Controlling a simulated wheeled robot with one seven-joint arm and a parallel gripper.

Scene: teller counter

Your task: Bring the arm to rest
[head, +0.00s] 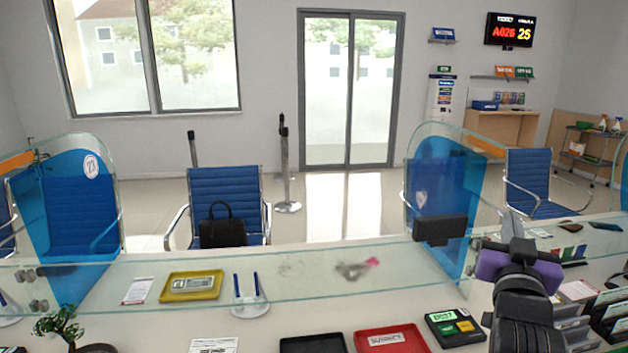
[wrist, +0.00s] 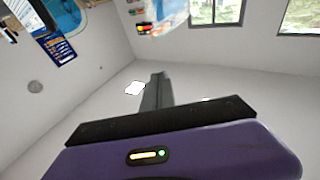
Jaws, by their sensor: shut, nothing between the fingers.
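My gripper (head: 513,225) is at the right of the head view, raised above the counter (head: 330,262) on my dark arm, with its purple body below the grey fingers. The fingers point up and are shut and empty. In the wrist view the purple gripper body fills the bottom, and the closed fingers (wrist: 156,92) stand up before a white wall and ceiling. My gripper touches nothing that I can see.
A yellow tray (head: 191,286), a pen stand (head: 250,298), a red tray (head: 390,340) and a card terminal (head: 455,328) are on the counter. A clear blue-edged divider (head: 440,200) and a small dark screen (head: 440,229) stand left of my gripper. Black racks (head: 605,310) are at right.

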